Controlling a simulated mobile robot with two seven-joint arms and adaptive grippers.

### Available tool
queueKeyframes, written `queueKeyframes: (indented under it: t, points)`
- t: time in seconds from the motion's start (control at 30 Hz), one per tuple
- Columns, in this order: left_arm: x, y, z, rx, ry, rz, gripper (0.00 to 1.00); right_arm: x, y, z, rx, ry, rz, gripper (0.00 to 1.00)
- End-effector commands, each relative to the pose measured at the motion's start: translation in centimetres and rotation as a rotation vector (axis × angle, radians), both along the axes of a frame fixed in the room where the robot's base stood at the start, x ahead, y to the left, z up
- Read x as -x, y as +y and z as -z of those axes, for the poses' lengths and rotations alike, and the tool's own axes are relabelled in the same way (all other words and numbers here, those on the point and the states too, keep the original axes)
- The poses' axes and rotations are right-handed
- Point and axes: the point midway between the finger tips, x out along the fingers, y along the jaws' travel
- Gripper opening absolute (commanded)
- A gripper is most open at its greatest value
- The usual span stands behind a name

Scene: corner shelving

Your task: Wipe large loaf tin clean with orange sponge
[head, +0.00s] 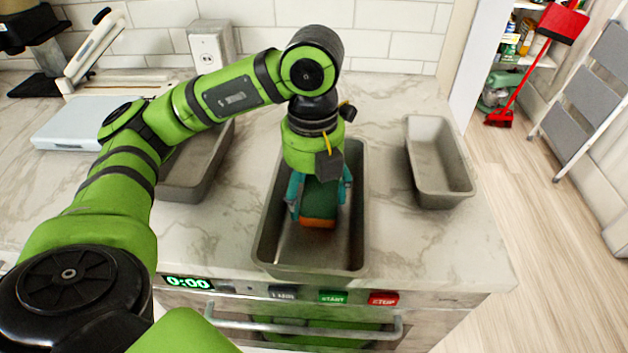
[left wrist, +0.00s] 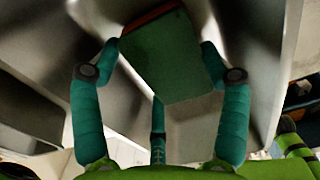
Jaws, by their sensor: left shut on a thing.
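The large loaf tin (head: 300,250), grey metal, stands on the marble counter near its front edge, in the middle of the head view. My left gripper (head: 319,200) reaches down into it from above, with its teal fingers shut on the orange sponge (head: 318,223). The sponge has a dark green side and an orange side. It is inside the tin, low near the floor; I cannot tell whether it touches. The left wrist view shows the sponge's green face (left wrist: 165,62) between the fingers, with blurred tin walls around. My right gripper is out of view.
A smaller tin (head: 438,165) stands to the right. Another tin (head: 203,165) stands to the left, partly hidden by my left arm. A pale scale-like slab (head: 75,122) lies at the far left. Open counter lies between the large tin and the right tin.

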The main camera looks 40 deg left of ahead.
Motion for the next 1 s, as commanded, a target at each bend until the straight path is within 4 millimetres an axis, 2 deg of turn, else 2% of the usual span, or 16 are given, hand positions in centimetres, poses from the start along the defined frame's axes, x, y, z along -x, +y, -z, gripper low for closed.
queueKeyframes:
  t: [0.7,1.0]
  points:
    - [5.1,-2.7,0.0,0.000,0.001,0.002,0.49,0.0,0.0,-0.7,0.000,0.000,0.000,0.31]
    - [5.6,-3.0,0.1,0.001,0.002,-0.001,0.49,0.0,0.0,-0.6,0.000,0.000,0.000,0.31]
